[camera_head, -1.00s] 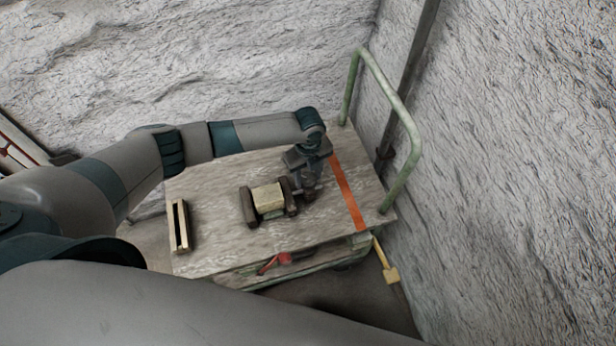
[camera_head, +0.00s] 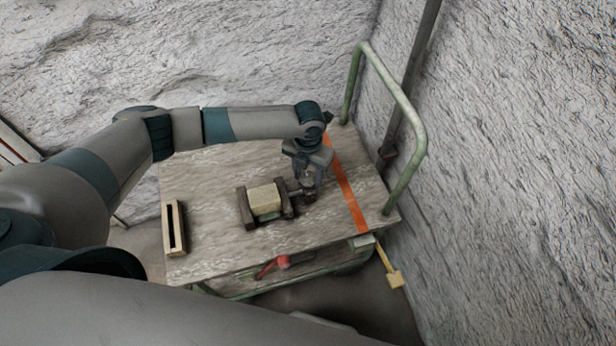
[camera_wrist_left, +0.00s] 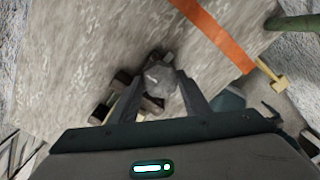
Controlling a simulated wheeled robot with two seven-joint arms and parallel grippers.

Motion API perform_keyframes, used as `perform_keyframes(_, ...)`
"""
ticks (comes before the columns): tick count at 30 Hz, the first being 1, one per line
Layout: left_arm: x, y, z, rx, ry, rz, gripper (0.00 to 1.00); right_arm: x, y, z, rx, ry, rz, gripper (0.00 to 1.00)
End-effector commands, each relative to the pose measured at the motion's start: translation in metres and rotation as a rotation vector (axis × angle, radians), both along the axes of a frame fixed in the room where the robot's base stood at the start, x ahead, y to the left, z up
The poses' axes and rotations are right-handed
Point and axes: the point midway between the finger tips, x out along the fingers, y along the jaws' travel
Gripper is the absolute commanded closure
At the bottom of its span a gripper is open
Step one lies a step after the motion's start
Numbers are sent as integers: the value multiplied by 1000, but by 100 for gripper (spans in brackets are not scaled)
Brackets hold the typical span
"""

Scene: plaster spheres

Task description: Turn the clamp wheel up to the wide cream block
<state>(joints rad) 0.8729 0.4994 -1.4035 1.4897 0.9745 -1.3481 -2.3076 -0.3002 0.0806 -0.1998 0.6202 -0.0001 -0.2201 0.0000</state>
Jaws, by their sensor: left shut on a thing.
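The clamp has dark brown jaws and lies on the cart top; its left jaw (camera_head: 245,208) and right jaw (camera_head: 286,198) stand on either side of the wide cream block (camera_head: 264,199). Whether the right jaw touches the block cannot be told. A short spindle runs right from that jaw to my left gripper (camera_head: 309,186), which is shut on the clamp wheel and mostly hides it in the head view. In the left wrist view the grey wheel (camera_wrist_left: 160,82) shows between my left fingers. My right gripper is not in view.
The cart top (camera_head: 215,165) is clear around the clamp. A slotted pale wooden piece (camera_head: 174,228) lies at its left edge. An orange stripe (camera_head: 346,188) crosses the right side, beside the green handle rail (camera_head: 411,120). Rough grey walls stand close behind and right.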

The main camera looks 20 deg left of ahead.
Motion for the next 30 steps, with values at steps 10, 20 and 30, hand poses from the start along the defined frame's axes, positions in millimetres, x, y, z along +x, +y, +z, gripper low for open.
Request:
perform_keyframes(10,2,0,0,0,-5,-296,79,0,0,-17,0,0,0,1)
perform_keyframes(20,0,0,1,-1,-1,-391,79,0,0,-19,0,0,0,1)
perform_keyframes(30,0,0,0,1,0,-389,79,0,1,-19,1,0,0,1)
